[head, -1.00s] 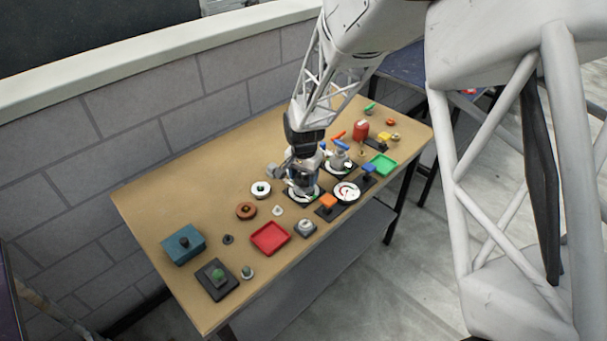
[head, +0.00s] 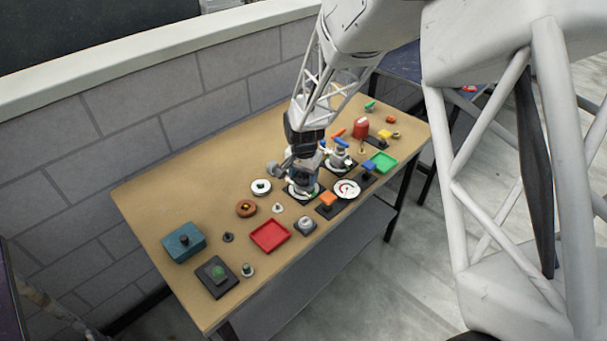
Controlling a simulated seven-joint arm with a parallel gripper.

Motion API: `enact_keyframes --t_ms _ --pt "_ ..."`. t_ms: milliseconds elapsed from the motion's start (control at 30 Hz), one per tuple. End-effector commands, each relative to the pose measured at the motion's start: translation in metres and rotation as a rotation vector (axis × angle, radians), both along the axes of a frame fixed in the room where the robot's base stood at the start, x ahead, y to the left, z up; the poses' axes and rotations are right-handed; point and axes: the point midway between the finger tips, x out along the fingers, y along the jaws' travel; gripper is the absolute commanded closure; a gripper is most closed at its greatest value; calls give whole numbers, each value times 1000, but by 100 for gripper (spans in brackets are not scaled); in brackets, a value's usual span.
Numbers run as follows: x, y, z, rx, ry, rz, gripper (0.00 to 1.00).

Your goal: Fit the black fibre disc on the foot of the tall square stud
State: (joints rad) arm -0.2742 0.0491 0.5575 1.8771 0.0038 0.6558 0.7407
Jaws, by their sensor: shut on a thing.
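My gripper (head: 302,183) points down over a white round plate (head: 314,192) on a dark square base, near the middle of the table. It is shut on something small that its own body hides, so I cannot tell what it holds. The black fibre disc cannot be made out for sure. The tall square stud cannot be picked out either; the gripper covers the middle of the plate beneath it.
The back left tabletop is bare.

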Motion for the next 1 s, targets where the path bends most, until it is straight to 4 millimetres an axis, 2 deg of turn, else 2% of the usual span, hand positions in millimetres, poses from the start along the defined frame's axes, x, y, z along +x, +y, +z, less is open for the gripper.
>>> enact_keyframes --t_ms 400,1000 --pt "0 0 -8 0 1 0 65" --pt "0 0 -9 0 0 0 65"
